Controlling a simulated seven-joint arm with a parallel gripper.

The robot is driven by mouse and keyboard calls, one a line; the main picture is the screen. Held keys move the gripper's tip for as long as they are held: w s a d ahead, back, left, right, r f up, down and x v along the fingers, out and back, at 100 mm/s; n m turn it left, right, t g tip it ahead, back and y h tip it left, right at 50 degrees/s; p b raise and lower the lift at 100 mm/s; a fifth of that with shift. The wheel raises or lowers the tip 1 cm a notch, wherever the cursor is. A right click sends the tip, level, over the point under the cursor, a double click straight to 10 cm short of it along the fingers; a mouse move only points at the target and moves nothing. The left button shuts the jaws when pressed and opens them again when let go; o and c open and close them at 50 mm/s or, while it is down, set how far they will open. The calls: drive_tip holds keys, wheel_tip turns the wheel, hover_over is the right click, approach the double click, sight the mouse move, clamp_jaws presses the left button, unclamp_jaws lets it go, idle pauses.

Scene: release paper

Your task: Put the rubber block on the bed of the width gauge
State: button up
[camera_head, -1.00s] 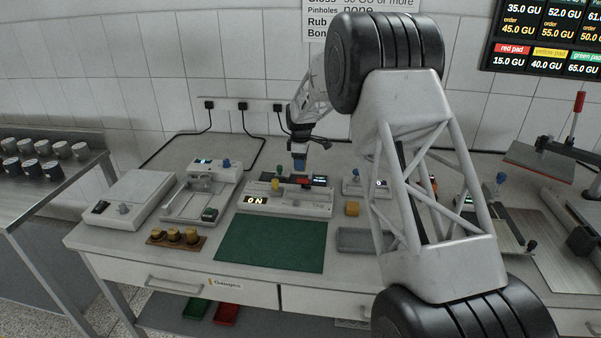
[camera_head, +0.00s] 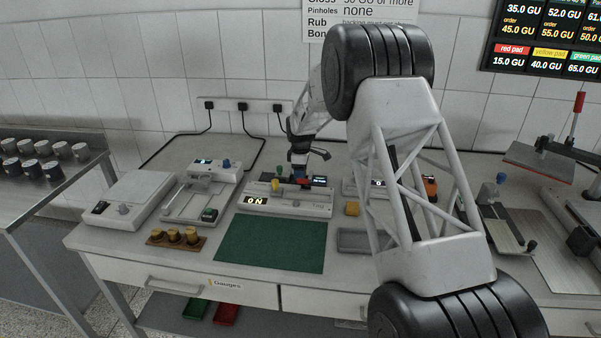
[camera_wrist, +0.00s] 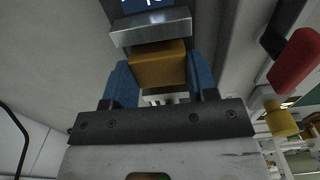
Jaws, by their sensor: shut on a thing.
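My gripper (camera_head: 299,172) is low over the back middle of the bench, behind the white tester marked "0N". In the wrist view its blue fingers (camera_wrist: 160,80) are shut on an ochre block (camera_wrist: 158,66), which appears to be the rubber block. A metal bar (camera_wrist: 150,28) lies just past the block, close to it or touching; I cannot tell which. A small blue-lit display (camera_wrist: 148,5) beyond it appears to belong to the width gauge, whose dark display (camera_head: 320,180) is right of the gripper. The gauge's bed is mostly hidden by the gripper and block.
A red knob (camera_wrist: 293,60) and a yellow knob (camera_wrist: 281,120) stand close beside the gripper. The white tester (camera_head: 290,203) stands in front. The green mat (camera_head: 270,245) is clear.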

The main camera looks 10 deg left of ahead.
drive_tip(key=shift+f, duration=0.1)
drive_tip(key=o, duration=0.9)
wheel_tip(320, 180, up, 12)
drive_tip(key=shift+r, duration=0.15)
idle(0.5)
idle(0.7)
